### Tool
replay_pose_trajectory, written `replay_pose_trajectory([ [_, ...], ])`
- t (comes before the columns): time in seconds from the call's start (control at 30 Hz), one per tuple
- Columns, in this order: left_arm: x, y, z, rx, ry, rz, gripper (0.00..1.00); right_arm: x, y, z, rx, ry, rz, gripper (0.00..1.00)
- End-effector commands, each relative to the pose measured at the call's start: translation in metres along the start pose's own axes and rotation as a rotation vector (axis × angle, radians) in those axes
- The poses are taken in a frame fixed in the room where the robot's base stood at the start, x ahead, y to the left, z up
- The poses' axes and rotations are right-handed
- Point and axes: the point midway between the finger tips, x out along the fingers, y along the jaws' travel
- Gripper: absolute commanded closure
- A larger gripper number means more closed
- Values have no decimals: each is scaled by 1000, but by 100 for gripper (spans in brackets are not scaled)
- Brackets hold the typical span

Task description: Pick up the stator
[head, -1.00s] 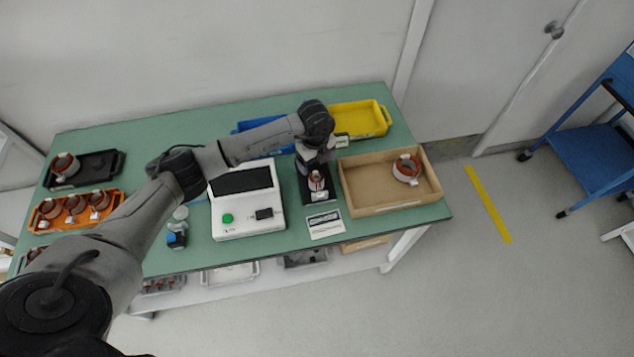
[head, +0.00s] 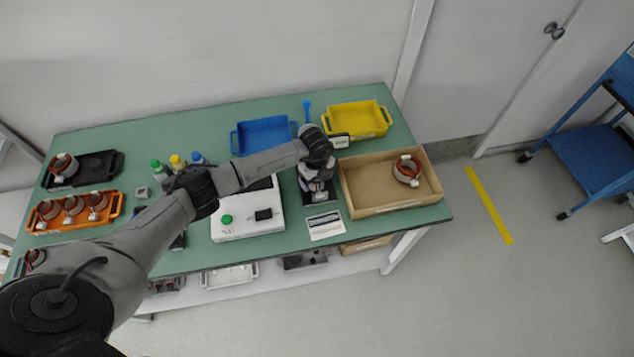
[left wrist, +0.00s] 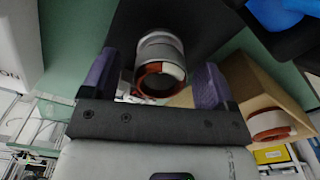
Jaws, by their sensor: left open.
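A stator (left wrist: 160,53), a grey ring-shaped part with a red-brown winding, stands on a black test fixture (head: 321,196) at the front of the green table. In the left wrist view it lies between the two purple fingers of my left gripper (left wrist: 157,68), which is open. In the head view, my left gripper (head: 317,183) is over the fixture and hides most of this stator. I cannot tell whether the fingers touch it. Another stator (head: 407,170) sits in the cardboard box (head: 375,210) to the right; it also shows in the left wrist view (left wrist: 270,122).
A white tester (head: 235,232) stands left of the fixture, and a printed card (head: 325,225) lies in front. Blue (head: 262,136) and yellow (head: 358,118) trays are behind. An orange tray (head: 75,212) of stators and a black tray (head: 100,164) are at left.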

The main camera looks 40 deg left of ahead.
Motion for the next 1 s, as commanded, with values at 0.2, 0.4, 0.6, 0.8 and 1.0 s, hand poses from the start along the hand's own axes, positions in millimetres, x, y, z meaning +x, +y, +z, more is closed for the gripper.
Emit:
replay_pose_trajectory([
  [0.2, 1, 0, 0, 0, 0, 0, 20, 0, 2, 0, -6, -1, 5, 60],
  [0.4, 1, 0, 0, 0, -1, 0, 35, 0, 2, 0, -6, -1, 5, 60],
  [0.6, 1, 0, 0, 0, -1, 0, 54, 0, 1, 0, -5, -1, 4, 60],
  [0.8, 1, 0, 0, 0, -1, 0, 73, 0, 0, 0, -1, 0, 1, 60],
  [1.0, 1, 0, 0, 0, -1, -1, 77, 0, -1, 0, 2, 0, -2, 60],
])
